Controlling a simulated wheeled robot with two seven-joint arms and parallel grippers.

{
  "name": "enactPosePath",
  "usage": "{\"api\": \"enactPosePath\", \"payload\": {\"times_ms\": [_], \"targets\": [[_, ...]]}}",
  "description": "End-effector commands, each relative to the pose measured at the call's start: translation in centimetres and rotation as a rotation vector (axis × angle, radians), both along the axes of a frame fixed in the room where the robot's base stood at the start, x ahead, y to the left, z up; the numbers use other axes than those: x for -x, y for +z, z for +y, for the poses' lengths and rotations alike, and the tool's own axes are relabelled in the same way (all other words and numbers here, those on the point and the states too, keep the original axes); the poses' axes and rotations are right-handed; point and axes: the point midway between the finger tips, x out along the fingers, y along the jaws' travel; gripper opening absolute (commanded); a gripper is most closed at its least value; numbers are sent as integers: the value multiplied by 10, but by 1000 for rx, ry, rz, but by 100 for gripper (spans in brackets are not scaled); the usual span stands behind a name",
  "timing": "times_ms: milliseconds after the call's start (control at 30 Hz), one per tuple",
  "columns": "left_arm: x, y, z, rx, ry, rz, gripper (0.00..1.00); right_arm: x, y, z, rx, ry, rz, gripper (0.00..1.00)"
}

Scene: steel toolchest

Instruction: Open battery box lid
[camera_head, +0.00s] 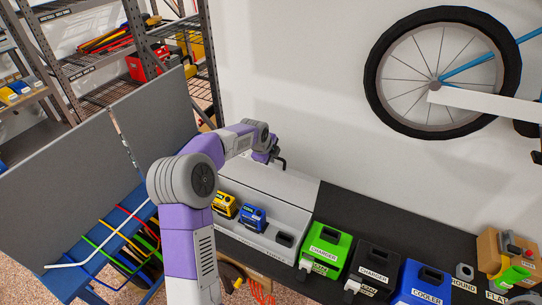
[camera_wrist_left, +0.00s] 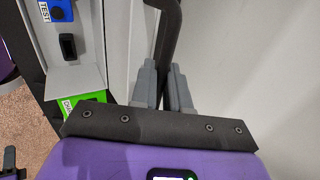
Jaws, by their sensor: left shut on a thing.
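The battery box (camera_head: 290,243) is a light grey open-topped case on the dark bench. A yellow battery (camera_head: 224,205) and a blue battery (camera_head: 252,217) stand in it, beside an empty dark slot. Its pale lid (camera_head: 290,186) is raised at the back, near the wall. My left gripper (camera_head: 274,157) is at the lid's top edge; in the left wrist view its fingers (camera_wrist_left: 167,85) are shut on the black handle (camera_wrist_left: 170,35). The box interior (camera_wrist_left: 85,82) shows left of the fingers there. My arm hides part of the box's left end.
A green charger (camera_head: 325,250), a black charger (camera_head: 374,268) and a blue cooler (camera_head: 422,284) stand along the bench to the right. A bicycle wheel (camera_head: 437,78) hangs on the wall. Shelving (camera_head: 150,60) and a blue cart with grey panels (camera_head: 65,190) are at left.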

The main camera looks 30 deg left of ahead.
Motion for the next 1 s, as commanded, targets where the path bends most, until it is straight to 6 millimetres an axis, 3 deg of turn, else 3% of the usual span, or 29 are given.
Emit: {"api": "enactPosePath", "payload": {"times_ms": [33, 67, 100, 167, 433, 800, 1000], "targets": [[4, -10, -1, 7, 0, 24, 0, 0, -1, 0, 0, 0, 0, 0], [4, -10, -1, 7, 0, 24, 18, 0, -1, 0, 0, 0, 0, 0], [4, -10, -1, 7, 0, 24, 24, 0, -1, 0, 0, 0, 0, 0], [4, -10, -1, 7, 0, 23, 30, 0, -1, 0, 0, 0, 0, 0], [7, -2, -1, 4, 0, 18, 30, 0, -2, 0, 0, 0, 0, 0], [35, 50, -4, 4, 1, 12, 30, 0, -9, 0, 0, 0, 0, 0], [42, 61, -5, 3, 0, 13, 30, 0, -10, 0, 0, 0, 0, 0]]}}
